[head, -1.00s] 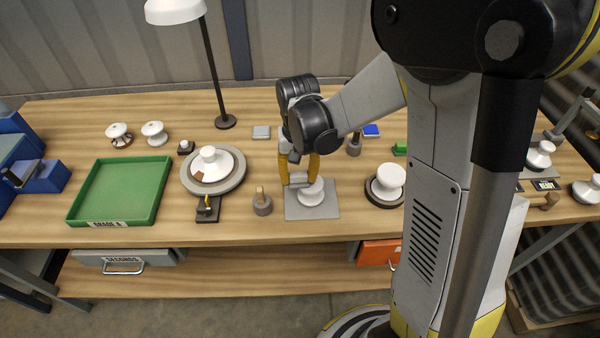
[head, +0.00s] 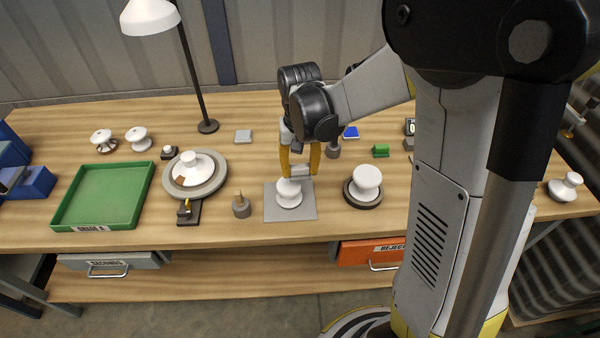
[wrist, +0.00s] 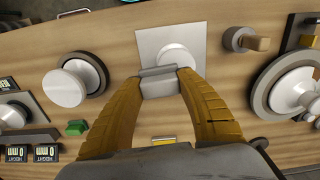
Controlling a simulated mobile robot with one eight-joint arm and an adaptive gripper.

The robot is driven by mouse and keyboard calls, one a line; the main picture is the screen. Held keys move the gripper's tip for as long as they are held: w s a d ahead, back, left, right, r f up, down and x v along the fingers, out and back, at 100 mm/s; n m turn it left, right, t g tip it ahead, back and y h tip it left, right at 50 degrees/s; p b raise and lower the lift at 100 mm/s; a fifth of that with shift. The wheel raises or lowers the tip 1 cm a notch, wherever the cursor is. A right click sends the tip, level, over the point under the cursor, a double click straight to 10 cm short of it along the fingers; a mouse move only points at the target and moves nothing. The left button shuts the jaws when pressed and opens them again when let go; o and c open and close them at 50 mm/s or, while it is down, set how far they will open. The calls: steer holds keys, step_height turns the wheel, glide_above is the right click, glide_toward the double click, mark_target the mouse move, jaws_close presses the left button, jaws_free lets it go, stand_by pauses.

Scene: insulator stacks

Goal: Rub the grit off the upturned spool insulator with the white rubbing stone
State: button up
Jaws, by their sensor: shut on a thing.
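A white spool insulator (head: 289,194) stands on a flat grey mat (head: 308,212) near the bench's front; it also shows in the wrist view (wrist: 178,57). My gripper (head: 299,173), with its yellow fingers, is shut on a pale grey-white block, the rubbing stone (wrist: 159,84). The stone is at the rear right of the insulator's top in the head view, very close to it. I cannot tell whether they touch. Grit on the insulator is too small to make out.
Another white insulator (head: 367,178) sits on a dark round base to the right. A wooden-handled tool (head: 241,207) in a round holder stands left of the mat. Further left are a turntable (head: 217,178) with an insulator and a green tray (head: 62,213). A lamp (head: 190,70) stands behind.

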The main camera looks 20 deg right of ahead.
steer(key=shift+w+d+r+p, duration=0.15)
steer(key=shift+r+p, duration=0.35)
steer(key=shift+r, duration=0.45)
steer(key=shift+r+p, duration=0.95)
steer(key=shift+r, duration=0.45)
